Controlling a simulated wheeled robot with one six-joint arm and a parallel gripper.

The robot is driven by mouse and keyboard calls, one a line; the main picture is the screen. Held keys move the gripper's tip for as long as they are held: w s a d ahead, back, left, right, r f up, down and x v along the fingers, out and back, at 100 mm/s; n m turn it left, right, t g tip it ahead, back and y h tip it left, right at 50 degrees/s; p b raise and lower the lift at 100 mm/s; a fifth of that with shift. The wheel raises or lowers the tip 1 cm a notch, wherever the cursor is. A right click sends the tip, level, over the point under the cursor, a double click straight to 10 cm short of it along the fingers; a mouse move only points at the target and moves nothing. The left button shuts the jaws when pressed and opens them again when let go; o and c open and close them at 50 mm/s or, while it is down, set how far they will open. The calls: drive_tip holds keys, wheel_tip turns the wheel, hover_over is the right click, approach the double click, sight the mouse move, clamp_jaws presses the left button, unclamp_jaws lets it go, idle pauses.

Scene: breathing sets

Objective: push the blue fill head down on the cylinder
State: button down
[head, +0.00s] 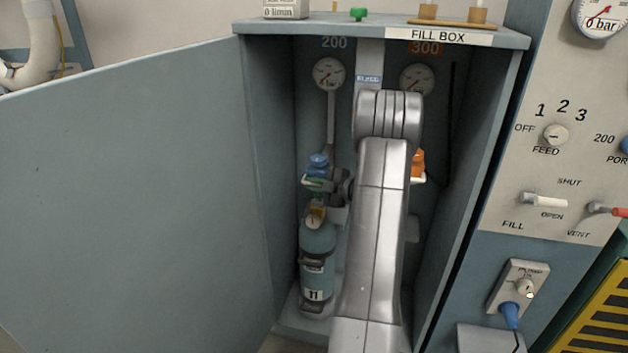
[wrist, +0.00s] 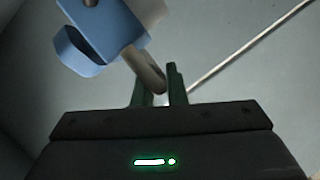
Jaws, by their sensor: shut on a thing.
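The blue fill head (head: 318,161) is in the left half of the open fill box, above the teal cylinder (head: 318,255) marked 11. The cylinder stands upright, with an orange-yellow part at its valve. I cannot tell whether the head touches the valve. In the wrist view the fill head (wrist: 100,28) is a blue block with a brownish stem reaching to the fingers. My gripper (wrist: 160,84) is shut on this stem. In the head view my arm covers the middle of the box and most of the gripper.
The box door (head: 130,190) stands open to the left. An orange fill head (head: 417,162) is on the right side of the box, partly behind my arm. Two gauges (head: 329,73) are on the back wall. A control panel (head: 560,130) is to the right.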

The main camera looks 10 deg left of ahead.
wheel_tip(320, 180, down, 7)
drive_tip(key=b, duration=0.3)
drive_tip(key=shift+s, duration=0.1)
drive_tip(key=c, duration=1.5)
unclamp_jaws()
drive_tip(key=p+v, duration=0.1)
drive_tip(key=v, duration=1.2)
drive_tip(key=shift+d+r, duration=0.15)
drive_tip(key=shift+d, duration=0.2)
drive_tip(key=shift+a, duration=0.1)
